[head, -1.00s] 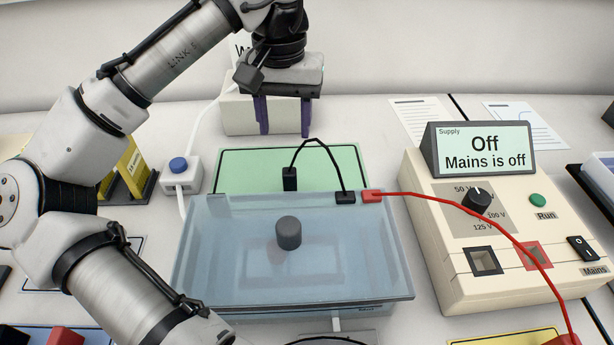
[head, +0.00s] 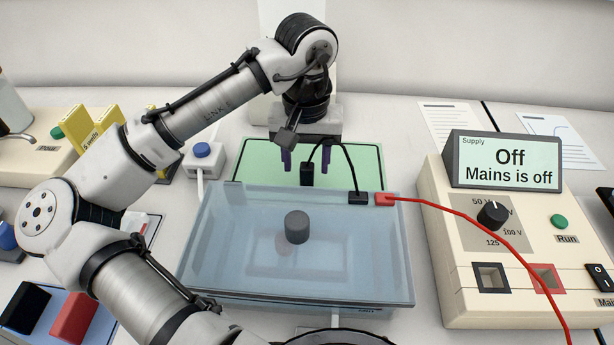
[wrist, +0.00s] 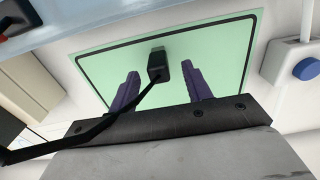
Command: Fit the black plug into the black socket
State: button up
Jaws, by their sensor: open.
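The black plug (head: 307,174) stands upright on the green mat (head: 366,172), with its black lead arching to a black connector (head: 358,198) on the tank's back edge. My gripper (head: 306,165) is open, its purple fingers coming down over the mat around the plug. In the wrist view the plug (wrist: 158,68) shows between and slightly beyond the two fingertips (wrist: 160,78), with no clear contact. The black socket (head: 491,277) is an empty square opening on the front of the supply box (head: 450,250), left of the red socket (head: 545,278).
The lidded blue tank (head: 240,245) with a dark grey knob (head: 297,228) stands in front of the mat. A red lead (head: 470,215) crosses the supply's face. The supply screen (head: 506,163) reads Off. A blue-buttoned box (head: 202,158) stands left of the mat.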

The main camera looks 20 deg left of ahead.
aim_at(307, 177)
notch_tip(307, 177, down, 5)
jog(key=shift+d+p, duration=0.1)
jog(key=shift+p, duration=0.35)
grip_shut()
jog(key=shift+r, duration=0.1)
notch_tip(307, 177, up, 20)
jog(key=shift+b, duration=0.35)
dwell(0.3)
